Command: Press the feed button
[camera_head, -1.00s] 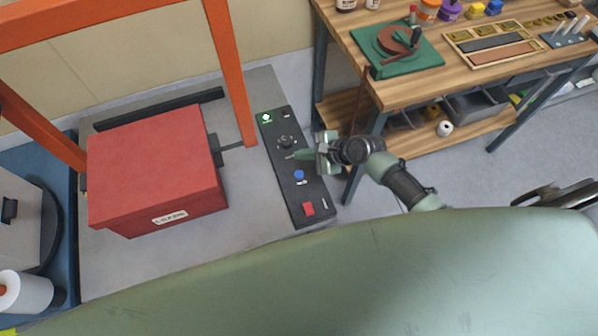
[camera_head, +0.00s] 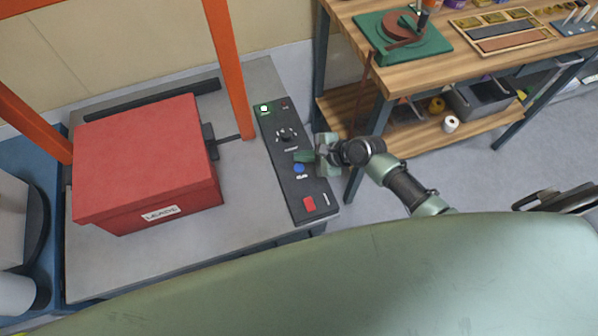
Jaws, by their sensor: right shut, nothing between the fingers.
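A black control panel (camera_head: 281,154) lies along the right edge of the grey bench. The small labels are too blurred to read, so I cannot tell which is marked feed. My right gripper (camera_head: 303,156) is shut and empty, reaching in from the right over the panel. Its green tips are between the knob and the blue button, close to the blue one; contact cannot be told. My left gripper is out of view.
A red box (camera_head: 145,155) with a white label stands on the grey bench (camera_head: 140,255) under an orange frame (camera_head: 231,70). A wooden workbench (camera_head: 400,76) with a green fixture (camera_head: 402,38) stands at the upper right. A grey bin (camera_head: 482,98) sits on its lower shelf.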

